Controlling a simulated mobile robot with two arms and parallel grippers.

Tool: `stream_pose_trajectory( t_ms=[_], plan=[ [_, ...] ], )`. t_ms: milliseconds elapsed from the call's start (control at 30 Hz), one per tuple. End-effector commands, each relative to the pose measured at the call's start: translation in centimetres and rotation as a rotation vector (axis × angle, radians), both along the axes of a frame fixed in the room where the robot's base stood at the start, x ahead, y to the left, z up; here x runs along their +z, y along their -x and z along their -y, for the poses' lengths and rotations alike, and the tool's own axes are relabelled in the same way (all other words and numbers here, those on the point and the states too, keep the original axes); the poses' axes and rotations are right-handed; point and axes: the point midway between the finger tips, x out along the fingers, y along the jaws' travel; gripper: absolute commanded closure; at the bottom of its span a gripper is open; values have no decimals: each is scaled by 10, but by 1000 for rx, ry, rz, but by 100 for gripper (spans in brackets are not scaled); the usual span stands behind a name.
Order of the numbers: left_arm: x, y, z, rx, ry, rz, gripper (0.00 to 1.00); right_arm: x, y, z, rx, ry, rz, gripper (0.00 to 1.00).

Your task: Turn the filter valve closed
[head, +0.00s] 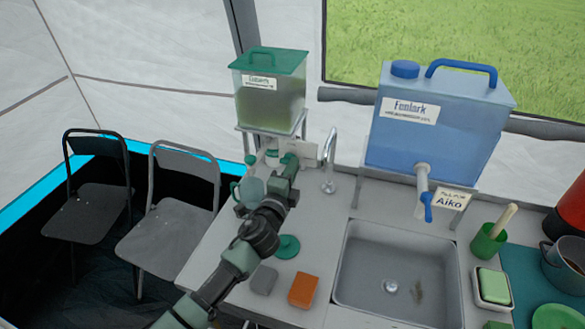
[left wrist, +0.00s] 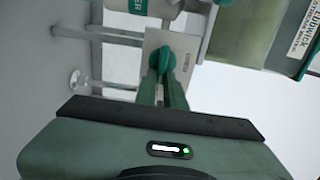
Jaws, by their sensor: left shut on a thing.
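The green filter valve handle (left wrist: 161,57) sits on a pale plate (left wrist: 183,50) in the left wrist view. My left gripper (left wrist: 162,88) is shut on the handle, with its two fingers around its lower part. In the head view my left gripper (head: 289,161) reaches in beside the pale plate (head: 304,153), below the green-lidded tank (head: 270,100). There the arm and gripper hide most of the handle. A white body with a green label (left wrist: 140,6), lettering ending in "ER", is partly cut off at the top of the wrist view. My right gripper is not in view.
A steel tap (head: 329,165) stands close to the right of my left gripper. A sink (head: 398,270), a blue water tank (head: 435,130), a sponge (head: 303,290) and chairs (head: 175,210) are around.

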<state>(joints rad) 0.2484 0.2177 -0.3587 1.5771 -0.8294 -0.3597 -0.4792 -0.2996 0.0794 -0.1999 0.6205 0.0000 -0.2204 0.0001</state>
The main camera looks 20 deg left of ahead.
Motion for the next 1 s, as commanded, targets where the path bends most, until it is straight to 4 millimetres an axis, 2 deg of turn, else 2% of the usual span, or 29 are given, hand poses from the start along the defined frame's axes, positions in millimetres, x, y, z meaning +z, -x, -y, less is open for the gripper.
stream_pose_trajectory(
  t_ms=[467,500,567,600,867,1000],
  plan=[
    [-4,1,1,-2,-17,-5,100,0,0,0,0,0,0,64],
    [-4,1,1,-2,-17,-5,87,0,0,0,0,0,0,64],
    [-4,1,1,-2,-16,-5,70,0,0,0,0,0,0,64],
    [-4,1,1,-1,-16,-4,68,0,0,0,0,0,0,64],
    [-2,1,0,-1,-14,-2,68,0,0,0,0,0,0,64],
    [-2,9,0,-1,-14,-2,68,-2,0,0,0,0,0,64]
  ],
)
